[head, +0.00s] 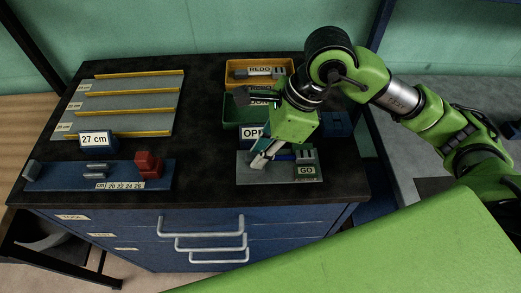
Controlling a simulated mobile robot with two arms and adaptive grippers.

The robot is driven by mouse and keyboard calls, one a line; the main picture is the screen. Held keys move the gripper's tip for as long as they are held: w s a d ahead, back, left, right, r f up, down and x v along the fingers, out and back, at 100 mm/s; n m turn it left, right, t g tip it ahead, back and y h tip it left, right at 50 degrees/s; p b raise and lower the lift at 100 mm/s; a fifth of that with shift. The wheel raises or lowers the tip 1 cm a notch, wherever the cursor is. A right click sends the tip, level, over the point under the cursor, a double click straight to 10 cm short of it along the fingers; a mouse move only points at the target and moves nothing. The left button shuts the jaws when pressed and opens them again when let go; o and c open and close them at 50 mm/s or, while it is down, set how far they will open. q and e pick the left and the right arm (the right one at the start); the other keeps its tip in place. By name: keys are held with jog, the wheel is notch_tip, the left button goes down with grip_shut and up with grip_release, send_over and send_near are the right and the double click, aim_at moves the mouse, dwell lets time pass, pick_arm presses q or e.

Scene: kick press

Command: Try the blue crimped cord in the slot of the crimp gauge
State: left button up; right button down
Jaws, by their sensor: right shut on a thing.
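The crimp gauge (279,180) is a grey block at the front right of the bench, with a GO label (306,170) and a small raised grey piece at its right. My right gripper (262,159) reaches down from the upper right, with its fingertips low over the left and middle of the gauge. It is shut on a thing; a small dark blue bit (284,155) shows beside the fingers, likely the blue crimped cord. The gripper hides most of it, and I cannot tell whether it sits in the slot. My left gripper is out of view.
An orange REDO bin (236,84) and a green bin (231,112) stand behind the gauge. An OPEN sign is partly hidden by the gripper. At left are a grey board with yellow strips (150,99), a 27 cm sign (94,140) and a blue length rail (66,176). The bench middle is clear.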

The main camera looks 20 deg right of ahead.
jog(key=shift+f+b, duration=0.35)
jog(key=shift+b, duration=0.05)
jog(key=c, duration=1.8)
grip_release()
jog(key=shift+c, duration=0.2)
jog(key=v, duration=1.2)
jog(key=shift+d, duration=0.1)
notch_tip(320, 180, up, 6)
jog(key=p, duration=0.4)
send_over(282, 156)
jog(key=d, duration=0.3)
jog(key=shift+s+a+r, duration=0.2)
jog(key=shift+s+r, duration=0.05)
jog(key=shift+s, duration=0.1)
